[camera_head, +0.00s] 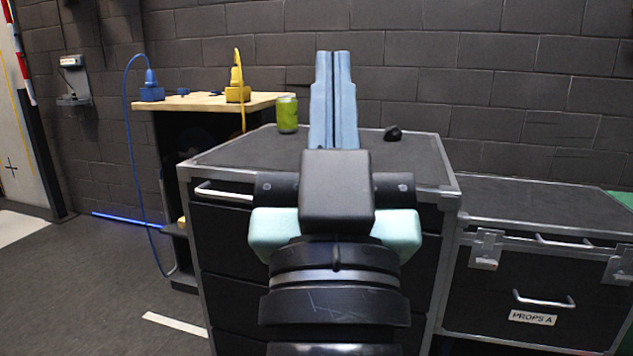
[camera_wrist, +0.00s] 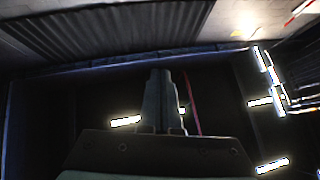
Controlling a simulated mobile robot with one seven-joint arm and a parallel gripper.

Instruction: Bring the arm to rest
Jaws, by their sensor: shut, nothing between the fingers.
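My gripper (camera_head: 334,58) is shut, its two blue fingers side by side with nothing held between them. In the head view it points up and away from me, in front of the black case top (camera_head: 240,153), and hides part of that top and the wall behind. In the wrist view the shut fingers (camera_wrist: 161,75) stand against a dark space with bright light strips. I cannot tell whether the gripper touches anything.
A green can (camera_head: 287,115) and a small black object (camera_head: 393,133) stand on the case top. A wooden-topped stand (camera_head: 200,102) with a blue device (camera_head: 151,91) and a yellow device (camera_head: 237,90) is at left. A lower case (camera_head: 550,207) is at right.

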